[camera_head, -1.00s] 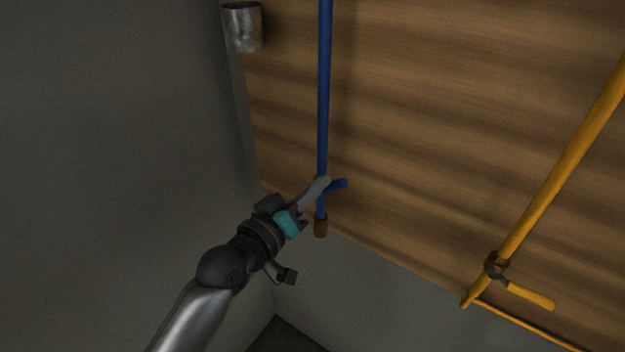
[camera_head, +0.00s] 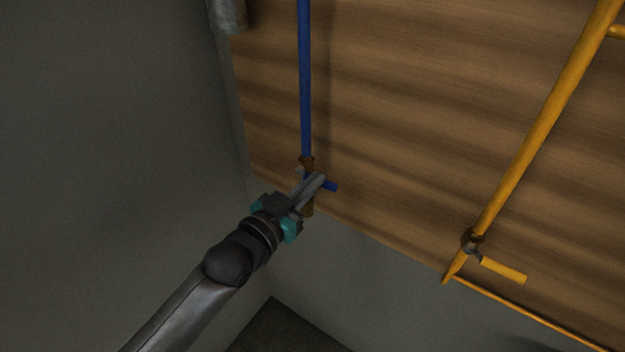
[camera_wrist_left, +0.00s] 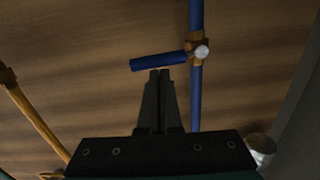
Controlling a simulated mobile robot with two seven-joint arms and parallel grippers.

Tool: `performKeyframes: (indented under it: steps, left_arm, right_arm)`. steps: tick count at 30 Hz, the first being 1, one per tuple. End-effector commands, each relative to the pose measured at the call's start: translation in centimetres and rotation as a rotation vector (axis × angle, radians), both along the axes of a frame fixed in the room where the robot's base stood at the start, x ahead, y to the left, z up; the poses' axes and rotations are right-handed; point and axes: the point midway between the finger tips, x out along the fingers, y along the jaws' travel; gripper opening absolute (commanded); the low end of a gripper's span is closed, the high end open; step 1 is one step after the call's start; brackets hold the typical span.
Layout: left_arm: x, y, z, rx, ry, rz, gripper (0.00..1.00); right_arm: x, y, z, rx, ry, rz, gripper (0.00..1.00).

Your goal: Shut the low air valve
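The low air valve is a brass fitting (camera_head: 306,162) near the low end of the blue pipe (camera_head: 305,80). Its blue handle (camera_head: 331,185) sticks out to the right in the head view and lies roughly across the pipe. In the left wrist view the whole handle (camera_wrist_left: 158,62) shows, left of the brass body (camera_wrist_left: 194,50). My left gripper (camera_head: 316,181) is shut, its fingers together with only a thin gap. Its fingertips (camera_wrist_left: 160,72) end just below the handle in the wrist view. I cannot tell whether they touch it. My right gripper is not in view.
A yellow pipe (camera_head: 545,130) with its own valve and yellow handle (camera_head: 503,271) stands to the right on the wooden wall panel (camera_head: 420,90). A grey metal cylinder (camera_head: 229,14) is at the upper left. A grey wall (camera_head: 110,120) is close on the left.

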Motion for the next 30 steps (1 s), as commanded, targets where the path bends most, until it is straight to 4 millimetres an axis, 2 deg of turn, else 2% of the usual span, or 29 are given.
performKeyframes:
  steps: [19,23,30]
  left_arm:
    - [0.1,0.0,0.1,0.014,-0.01,0.0,0.0]
    - [0.2,0.1,0.9,0.014,-0.01,0.001,0.0]
    - [0.7,0.2,3.7,0.014,-0.012,0.003,0.0]
  right_arm:
    - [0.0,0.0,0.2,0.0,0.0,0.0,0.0]
    - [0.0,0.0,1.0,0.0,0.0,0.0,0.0]
    - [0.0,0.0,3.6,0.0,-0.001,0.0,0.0]
